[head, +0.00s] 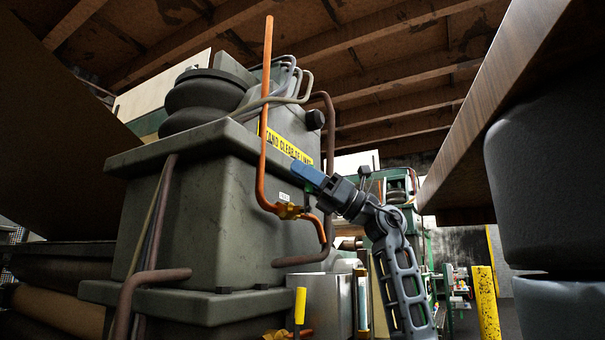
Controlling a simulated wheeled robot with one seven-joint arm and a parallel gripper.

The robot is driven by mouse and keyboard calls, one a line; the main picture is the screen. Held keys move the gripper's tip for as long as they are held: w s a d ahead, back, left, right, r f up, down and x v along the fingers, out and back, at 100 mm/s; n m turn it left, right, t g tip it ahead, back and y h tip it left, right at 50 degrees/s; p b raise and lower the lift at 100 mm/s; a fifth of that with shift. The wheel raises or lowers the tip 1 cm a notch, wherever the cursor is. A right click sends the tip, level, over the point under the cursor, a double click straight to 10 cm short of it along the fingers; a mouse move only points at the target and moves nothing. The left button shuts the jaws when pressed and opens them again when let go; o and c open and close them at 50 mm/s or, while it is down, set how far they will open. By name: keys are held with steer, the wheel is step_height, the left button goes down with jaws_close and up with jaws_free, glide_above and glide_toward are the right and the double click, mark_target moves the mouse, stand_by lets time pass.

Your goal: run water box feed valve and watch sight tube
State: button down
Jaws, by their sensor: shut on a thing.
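A copper pipe (264,120) runs down the front of a grey machine housing and bends right into a brass valve (290,211). A blue lever handle (308,174) shows above this valve. Its join to the valve body is not clear. My gripper (328,187) reaches in from the lower right and is shut on the blue handle. Its fingertips are dark and small in the view. A narrow upright tube (362,303), pale and bluish, stands low beside a metal tank. It may be the sight tube, and no level can be read in it.
A second valve with a yellow handle (300,305) is at the bottom. The grey housing (205,195) fills the left. A large dark roll (540,185) under a brown beam closes off the right. A yellow post (486,302) stands behind my arm.

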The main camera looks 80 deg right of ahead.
steer(key=shift+d, duration=0.1)
steer(key=c, duration=1.1)
jaws_free()
steer(key=b+v, duration=0.1)
steer(key=v, duration=0.7)
steer(key=shift+b, duration=0.3)
